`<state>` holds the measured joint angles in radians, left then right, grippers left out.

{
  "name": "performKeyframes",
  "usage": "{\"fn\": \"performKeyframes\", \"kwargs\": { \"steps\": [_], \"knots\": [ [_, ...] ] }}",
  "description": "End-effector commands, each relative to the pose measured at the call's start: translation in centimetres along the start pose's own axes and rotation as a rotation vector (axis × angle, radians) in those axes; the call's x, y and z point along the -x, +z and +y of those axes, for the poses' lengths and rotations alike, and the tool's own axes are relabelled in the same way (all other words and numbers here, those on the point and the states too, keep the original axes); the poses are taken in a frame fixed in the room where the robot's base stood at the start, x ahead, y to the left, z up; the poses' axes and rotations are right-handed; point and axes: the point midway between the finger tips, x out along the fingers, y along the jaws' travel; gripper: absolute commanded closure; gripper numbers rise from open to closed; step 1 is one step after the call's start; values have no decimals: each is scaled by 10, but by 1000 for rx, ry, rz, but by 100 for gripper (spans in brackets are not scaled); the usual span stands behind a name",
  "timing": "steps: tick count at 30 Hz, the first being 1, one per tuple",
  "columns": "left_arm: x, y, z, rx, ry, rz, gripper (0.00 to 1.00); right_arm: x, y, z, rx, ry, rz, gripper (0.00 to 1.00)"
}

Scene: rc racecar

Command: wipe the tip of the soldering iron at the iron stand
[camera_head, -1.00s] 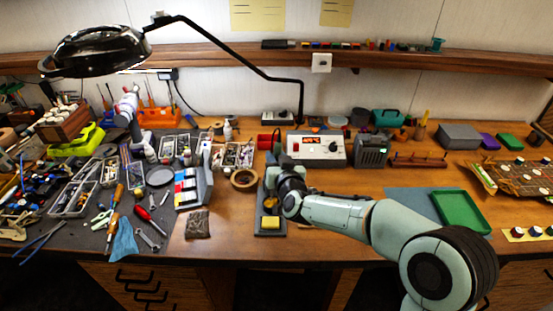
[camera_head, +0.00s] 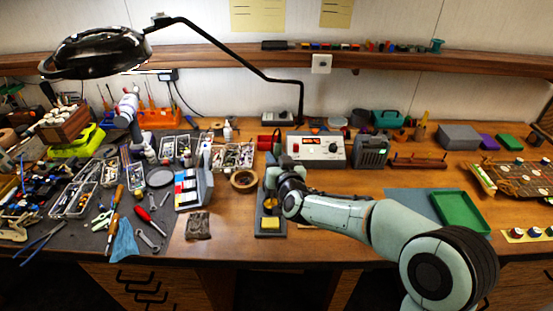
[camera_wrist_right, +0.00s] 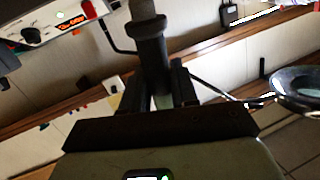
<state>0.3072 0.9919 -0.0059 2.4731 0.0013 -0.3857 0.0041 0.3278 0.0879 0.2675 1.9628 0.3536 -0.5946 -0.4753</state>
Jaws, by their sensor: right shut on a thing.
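The iron stand (camera_head: 271,233) is a dark narrow base near the front edge of the bench, with a yellow sponge (camera_head: 270,223) at its near end. A brass-coloured cleaner (camera_head: 270,204) sits behind the sponge, partly covered by my arm. My right gripper (camera_wrist_right: 160,70) is shut on the soldering iron, whose dark collared handle (camera_wrist_right: 148,32) shows between the fingers in the right wrist view. In the head view the gripper is above the stand's far part, with its fingers largely hidden. The iron's tip is not visible, so contact cannot be told. My left gripper is not in view.
The soldering station (camera_head: 316,148) with a lit display stands behind my right gripper. A green tray (camera_head: 461,212) lies to the right. A lamp (camera_head: 98,50) hangs above.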

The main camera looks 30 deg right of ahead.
Motion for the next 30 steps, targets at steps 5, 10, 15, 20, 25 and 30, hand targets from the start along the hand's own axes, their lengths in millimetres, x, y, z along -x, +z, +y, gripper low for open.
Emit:
{"fn": "performKeyframes", "kwargs": {
  "steps": [5,10,15,20,25,30],
  "knots": [
    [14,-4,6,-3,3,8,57,2,-20,-3,-1,-1,6,98],
    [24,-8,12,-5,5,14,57,4,-33,-6,-1,-2,7,98],
    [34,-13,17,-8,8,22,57,7,-47,-8,-1,-1,8,98],
    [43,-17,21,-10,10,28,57,8,-57,-9,-1,0,8,98],
    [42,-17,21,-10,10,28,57,9,-56,-9,-1,0,5,98],
    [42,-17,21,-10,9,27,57,9,-56,-9,0,0,5,98]
  ]
}}
